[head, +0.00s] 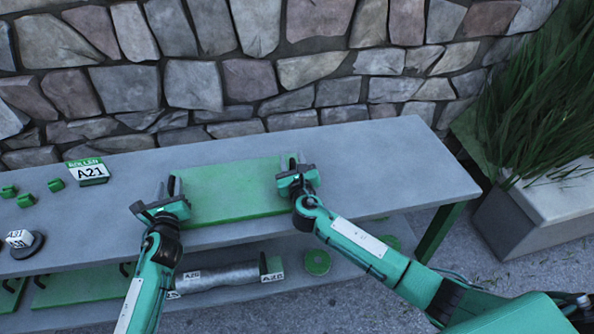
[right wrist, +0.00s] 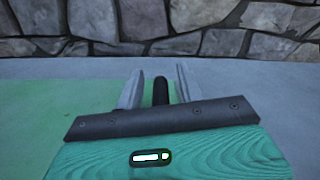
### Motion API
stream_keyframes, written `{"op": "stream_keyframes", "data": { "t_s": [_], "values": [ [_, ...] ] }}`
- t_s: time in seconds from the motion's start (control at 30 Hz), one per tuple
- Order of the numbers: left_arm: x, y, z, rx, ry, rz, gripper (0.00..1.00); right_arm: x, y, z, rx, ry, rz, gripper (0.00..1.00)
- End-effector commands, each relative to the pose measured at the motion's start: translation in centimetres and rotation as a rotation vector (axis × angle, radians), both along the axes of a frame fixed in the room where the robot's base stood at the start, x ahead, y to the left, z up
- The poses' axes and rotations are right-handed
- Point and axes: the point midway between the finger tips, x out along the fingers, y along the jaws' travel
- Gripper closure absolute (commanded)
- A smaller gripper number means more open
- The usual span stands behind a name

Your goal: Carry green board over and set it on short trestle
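The green board (head: 230,193) lies flat on the grey upper tabletop, between my two grippers. It also shows at the left of the right wrist view (right wrist: 60,130). My right gripper (head: 292,163) is at the board's right end. In the right wrist view its fingers stand apart on either side of a black upright handle (right wrist: 160,90), with gaps beside it. My left gripper (head: 169,188) is at the board's left end, its fingers apart around a dark upright piece. No short trestle can be made out.
The bench (head: 400,165) has a lower shelf with a grey roll (head: 220,276) and green pieces. An A21 sign (head: 88,172), small green blocks and a labelled cube (head: 19,239) stand left. A stone wall is behind, a planter (head: 530,205) right. The tabletop right of the board is clear.

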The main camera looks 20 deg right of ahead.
Motion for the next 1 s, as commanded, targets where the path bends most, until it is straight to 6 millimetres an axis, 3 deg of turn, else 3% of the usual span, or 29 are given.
{"op": "stream_keyframes", "data": {
  "t_s": [0.3, 0.5, 0.77, 1.0],
  "values": [
    [-6.3, 0.5, -0.1, 0.001, 0.002, -0.001, 0.63, 0.0, 0.0, 0.0, 0.001, -0.001, 0.000, 0.62],
    [-9.5, 0.8, 0.0, 0.000, 0.001, -0.001, 0.63, 0.0, 0.0, 0.0, 0.000, -0.001, 0.000, 0.62],
    [-10.9, 0.9, 0.0, -0.001, 0.000, -0.001, 0.63, -0.5, 0.0, -0.1, 0.000, 0.001, 0.000, 0.62],
    [-10.9, 0.9, 0.0, -0.001, -0.001, -0.001, 0.63, -4.5, 0.4, -0.1, 0.001, 0.002, 0.003, 0.62]
  ]
}}
